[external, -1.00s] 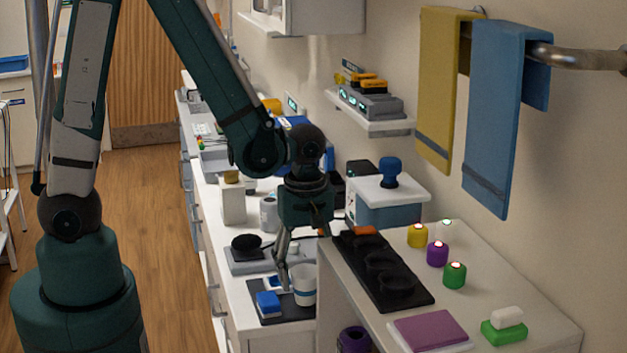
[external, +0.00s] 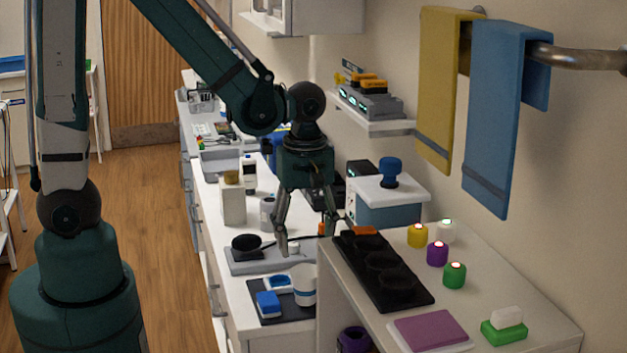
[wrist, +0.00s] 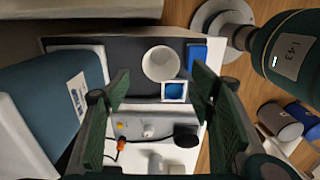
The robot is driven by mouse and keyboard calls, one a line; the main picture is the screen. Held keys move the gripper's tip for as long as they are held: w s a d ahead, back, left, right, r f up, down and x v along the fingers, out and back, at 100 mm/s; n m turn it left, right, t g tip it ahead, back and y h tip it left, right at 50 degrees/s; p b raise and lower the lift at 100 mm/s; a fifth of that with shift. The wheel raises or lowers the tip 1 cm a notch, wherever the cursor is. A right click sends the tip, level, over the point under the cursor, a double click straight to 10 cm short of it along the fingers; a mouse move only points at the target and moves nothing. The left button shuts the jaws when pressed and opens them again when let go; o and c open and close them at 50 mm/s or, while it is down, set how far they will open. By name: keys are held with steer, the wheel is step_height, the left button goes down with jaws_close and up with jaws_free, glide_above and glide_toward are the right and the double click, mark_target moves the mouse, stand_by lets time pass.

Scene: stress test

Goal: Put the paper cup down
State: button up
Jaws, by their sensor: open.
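The white paper cup (external: 305,286) stands upright on a dark mat (external: 290,313) on the lower counter, close beside the raised shelf unit, which borders its right side. In the wrist view I look down into the open cup (wrist: 162,64) on the dark mat. My gripper (external: 309,243) is open and empty, above the cup and apart from it. In the wrist view its green finger pads (wrist: 155,88) are spread wide.
A blue block (external: 267,304) and a small white-and-blue dish (external: 278,283) share the mat with the cup. Behind is a grey device (external: 255,262) with a black round top. A black three-well tray (external: 383,270) and several small candles stand on the raised unit to the right.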

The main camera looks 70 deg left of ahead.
steer(key=shift+r, duration=1.75)
steer(key=s+r+m+t, duration=0.3)
steer(key=s+r+m, duration=0.1)
steer(key=r+m, duration=0.3)
steer(key=s+r+m+t, duration=0.4)
steer(key=r+m, duration=0.4)
steer(key=m, duration=0.3)
steer(key=shift+s+d+r, duration=0.15)
steer(key=shift+d+r, duration=0.05)
steer(key=shift+d, duration=0.05)
step_height(320, 180, down, 8)
steer(key=b, duration=0.7)
steer(key=shift+b, duration=0.4)
